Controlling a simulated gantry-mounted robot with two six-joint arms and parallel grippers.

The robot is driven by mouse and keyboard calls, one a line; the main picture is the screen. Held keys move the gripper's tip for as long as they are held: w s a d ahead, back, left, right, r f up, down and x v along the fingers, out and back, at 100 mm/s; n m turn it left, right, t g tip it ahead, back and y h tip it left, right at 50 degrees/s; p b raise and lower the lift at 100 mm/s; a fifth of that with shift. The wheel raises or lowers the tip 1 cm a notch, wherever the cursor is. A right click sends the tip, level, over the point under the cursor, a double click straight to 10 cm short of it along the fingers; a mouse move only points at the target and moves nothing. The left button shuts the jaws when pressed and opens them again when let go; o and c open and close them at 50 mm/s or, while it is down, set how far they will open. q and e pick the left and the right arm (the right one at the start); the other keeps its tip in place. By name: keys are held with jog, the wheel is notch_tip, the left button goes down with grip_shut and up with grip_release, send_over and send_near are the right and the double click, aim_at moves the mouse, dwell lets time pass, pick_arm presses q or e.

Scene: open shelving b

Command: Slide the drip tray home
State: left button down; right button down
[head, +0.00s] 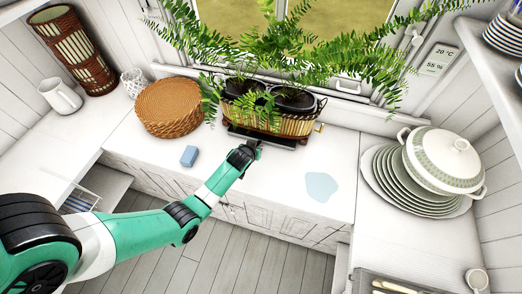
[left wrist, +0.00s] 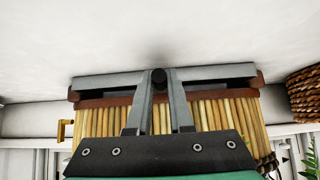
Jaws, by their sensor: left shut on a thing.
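The drip tray (head: 275,140) is a flat, dark grey tray beneath the front of the bamboo planter (head: 289,121). Its front part sticks out from under the planter toward me. In the left wrist view the tray (left wrist: 110,82) shows as a grey strip along the planter's brown base, with a round dark knob (left wrist: 159,77) at its middle. My left gripper (head: 251,147) is at the tray's front edge. In the left wrist view its fingers (left wrist: 159,88) are closed on either side of the knob. How far the tray reaches under the planter is hidden. My right gripper is not in view.
A blue sponge (head: 189,155) lies left of my gripper, and a pale blue puddle (head: 321,186) lies to the right. A round wicker basket (head: 169,107) stands left of the planter. Stacked plates (head: 397,184) and a tureen stand right. Fern fronds hang over the planter.

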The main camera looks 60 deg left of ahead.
aim_at(260, 139)
pick_arm(q)
jog(key=shift+w+a+f+b, duration=0.2)
jog(key=shift+w+a+b, duration=0.85)
jog(key=shift+a+b, duration=0.05)
jog(key=shift+w+a+r, duration=0.1)
jog(key=shift+w+a, duration=0.15)
jog(key=c, duration=0.8)
grip_release()
jog(key=shift+r, duration=0.1)
